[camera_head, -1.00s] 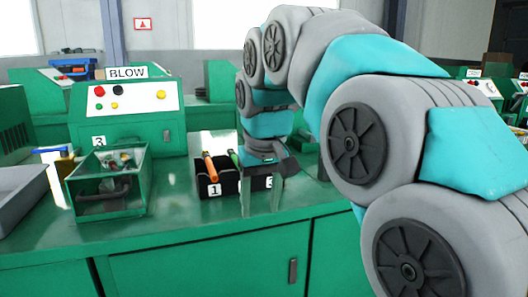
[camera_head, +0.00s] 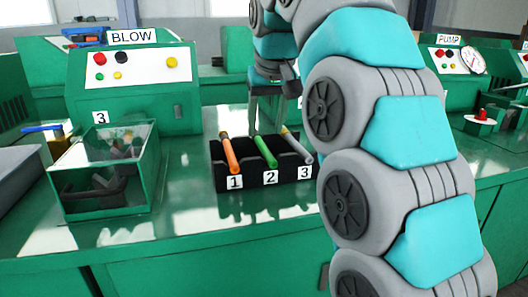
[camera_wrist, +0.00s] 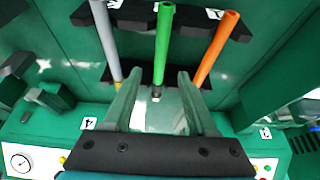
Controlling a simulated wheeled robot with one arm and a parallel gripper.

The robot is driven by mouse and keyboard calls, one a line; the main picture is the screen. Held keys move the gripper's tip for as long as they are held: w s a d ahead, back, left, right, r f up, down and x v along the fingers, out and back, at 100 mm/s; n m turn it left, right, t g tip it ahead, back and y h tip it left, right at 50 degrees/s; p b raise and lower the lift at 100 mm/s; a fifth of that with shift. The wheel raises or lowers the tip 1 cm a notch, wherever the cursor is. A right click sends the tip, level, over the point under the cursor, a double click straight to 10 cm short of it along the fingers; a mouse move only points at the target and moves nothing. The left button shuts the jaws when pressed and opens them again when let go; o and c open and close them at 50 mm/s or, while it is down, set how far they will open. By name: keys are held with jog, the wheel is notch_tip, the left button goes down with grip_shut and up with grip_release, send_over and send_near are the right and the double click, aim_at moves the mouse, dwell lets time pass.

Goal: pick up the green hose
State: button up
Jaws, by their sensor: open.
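The green hose (camera_head: 265,150) lies tilted in slot 2 of a black holder (camera_head: 262,180) on the green bench. It also shows in the wrist view (camera_wrist: 163,42), between a grey hose (camera_wrist: 106,38) and an orange hose (camera_wrist: 215,48). In the wrist view my gripper's two fingers (camera_wrist: 157,80) are apart, one on each side of the green hose's near end. I cannot tell whether they touch it.
The orange hose (camera_head: 230,153) lies in slot 1 and the grey hose (camera_head: 298,146) in slot 3, close on either side. A glass-topped green box (camera_head: 105,190) and the BLOW panel (camera_head: 135,75) stand left. Bench between box and holder is clear.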

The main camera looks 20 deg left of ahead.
aim_at(263, 144)
jog(key=shift+x, duration=2.4)
grip_shut()
